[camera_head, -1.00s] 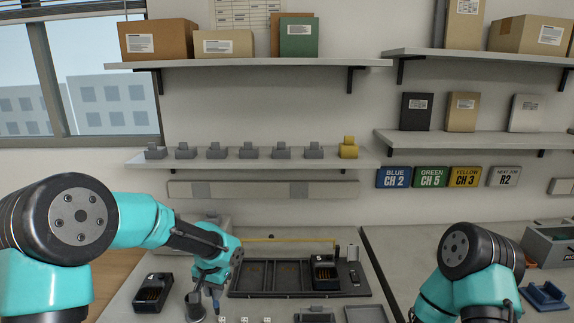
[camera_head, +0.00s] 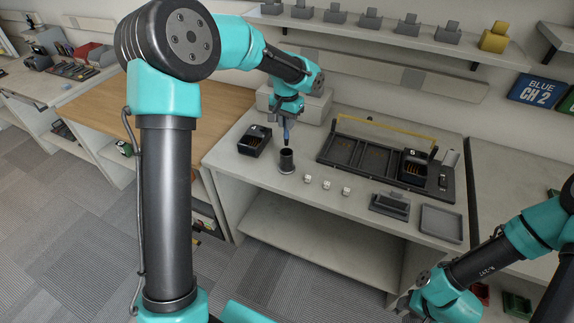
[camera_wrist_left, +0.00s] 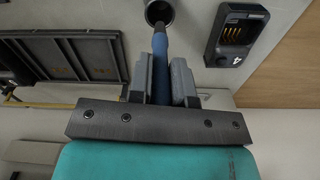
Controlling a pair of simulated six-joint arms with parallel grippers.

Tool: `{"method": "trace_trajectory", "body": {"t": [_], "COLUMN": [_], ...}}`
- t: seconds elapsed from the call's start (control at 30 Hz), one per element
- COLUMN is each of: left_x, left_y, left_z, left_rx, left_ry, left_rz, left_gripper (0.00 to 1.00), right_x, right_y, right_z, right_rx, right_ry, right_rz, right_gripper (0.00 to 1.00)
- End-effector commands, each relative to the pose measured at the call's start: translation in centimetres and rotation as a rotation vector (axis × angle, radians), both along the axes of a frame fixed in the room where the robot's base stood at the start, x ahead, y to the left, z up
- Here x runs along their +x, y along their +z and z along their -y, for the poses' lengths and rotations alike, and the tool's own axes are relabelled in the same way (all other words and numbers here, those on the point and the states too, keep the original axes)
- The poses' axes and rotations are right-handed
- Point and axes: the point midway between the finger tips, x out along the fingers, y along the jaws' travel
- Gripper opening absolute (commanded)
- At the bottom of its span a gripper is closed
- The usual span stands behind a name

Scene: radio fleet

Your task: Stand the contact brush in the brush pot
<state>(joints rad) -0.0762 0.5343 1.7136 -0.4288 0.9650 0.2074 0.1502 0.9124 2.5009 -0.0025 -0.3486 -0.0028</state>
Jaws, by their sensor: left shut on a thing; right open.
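My left gripper (camera_head: 285,114) is shut on the blue-handled contact brush (camera_wrist_left: 160,47) and holds it pointing down. The brush also shows in the head view (camera_head: 286,127). The dark round brush pot (camera_head: 287,161) stands on the bench just below the brush. In the left wrist view the brush's far end meets the near rim of the pot (camera_wrist_left: 170,15); I cannot tell whether the tip is inside the opening. My right arm is at the lower right of the head view, but its fingers are not visible.
A charger with several contacts (camera_head: 254,141) stands left of the pot. Several small white blocks (camera_head: 326,185) lie to its right. Behind is a dark tray (camera_head: 345,154) with a yellow bar (camera_head: 385,130). A grey tray (camera_head: 441,223) lies near the bench's front right.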

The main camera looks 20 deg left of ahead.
Motion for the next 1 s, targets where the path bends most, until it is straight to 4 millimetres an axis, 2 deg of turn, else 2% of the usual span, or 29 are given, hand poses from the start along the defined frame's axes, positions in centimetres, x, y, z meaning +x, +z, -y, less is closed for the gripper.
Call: {"method": "trace_trajectory", "body": {"t": [0.17, 0.5, 0.87, 1.0], "left_x": [0.0, 0.0, 0.0, 0.0], "left_y": [-1.0, -6.0, -6.4, -7.5], "left_z": [0.0, 0.0, 0.0, 0.0], "left_rx": [0.001, 0.000, 0.000, 0.000], "left_ry": [-0.001, -0.001, 0.000, 0.000], "left_rz": [-0.003, -0.001, 0.000, -0.002], "left_gripper": [0.00, 0.00, 0.00, 0.00], "right_x": [0.0, 0.0, 0.0, 0.0], "right_y": [0.0, 0.0, 0.0, 0.0], "right_z": [0.0, 0.0, 0.0, 0.0], "right_rx": [0.000, 0.000, 0.000, 0.000], "right_ry": [0.000, 0.000, 0.000, 0.000], "right_rz": [0.000, 0.000, 0.000, 0.000], "right_gripper": [0.43, 0.43, 0.43, 0.43]}}
